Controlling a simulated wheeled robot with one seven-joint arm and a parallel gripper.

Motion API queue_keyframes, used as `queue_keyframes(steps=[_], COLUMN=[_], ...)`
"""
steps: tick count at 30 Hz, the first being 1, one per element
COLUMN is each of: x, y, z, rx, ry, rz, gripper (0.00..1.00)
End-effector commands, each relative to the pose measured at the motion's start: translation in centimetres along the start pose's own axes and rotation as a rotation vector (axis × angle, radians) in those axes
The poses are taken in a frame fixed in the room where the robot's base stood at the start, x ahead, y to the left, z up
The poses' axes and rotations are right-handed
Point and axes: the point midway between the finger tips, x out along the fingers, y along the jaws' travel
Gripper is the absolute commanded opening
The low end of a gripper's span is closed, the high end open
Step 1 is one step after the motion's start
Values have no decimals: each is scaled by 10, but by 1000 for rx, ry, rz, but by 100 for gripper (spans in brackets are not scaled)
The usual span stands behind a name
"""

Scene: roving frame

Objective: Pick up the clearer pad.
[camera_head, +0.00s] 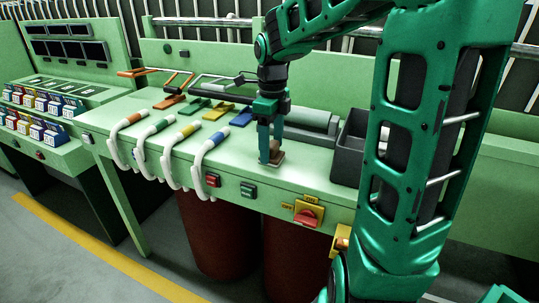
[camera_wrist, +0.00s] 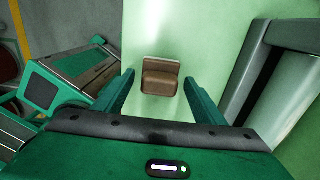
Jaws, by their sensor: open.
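The clearer pad (camera_wrist: 161,79) is a small brown block with a paler strip along one edge. It lies on the light green bench top (camera_head: 232,153) near its front edge. In the head view the pad (camera_head: 277,157) shows at the tips of my gripper, partly hidden by a finger. My gripper (camera_head: 268,155) points down over the pad. In the wrist view the fingers (camera_wrist: 160,88) are apart, one on each side of the pad, with a gap to it on both sides.
A dark grey open bin (camera_head: 347,153) stands right of my gripper. A grey roller (camera_head: 312,124) lies behind it. Curved white handles with coloured bands (camera_head: 205,160) line the bench front at left. A red rotary switch on a yellow plate (camera_head: 307,215) is on the front panel.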

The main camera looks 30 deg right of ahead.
Motion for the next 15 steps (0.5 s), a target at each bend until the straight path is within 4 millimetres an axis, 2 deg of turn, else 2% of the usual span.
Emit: queue_keyframes(steps=[2,6,7,15], x=[0,0,0,-1], y=[0,0,0,0], z=[0,0,0,0], rx=[0,0,0,1], ry=[0,0,0,0], rz=[0,0,0,0], gripper=[62,28,23,23])
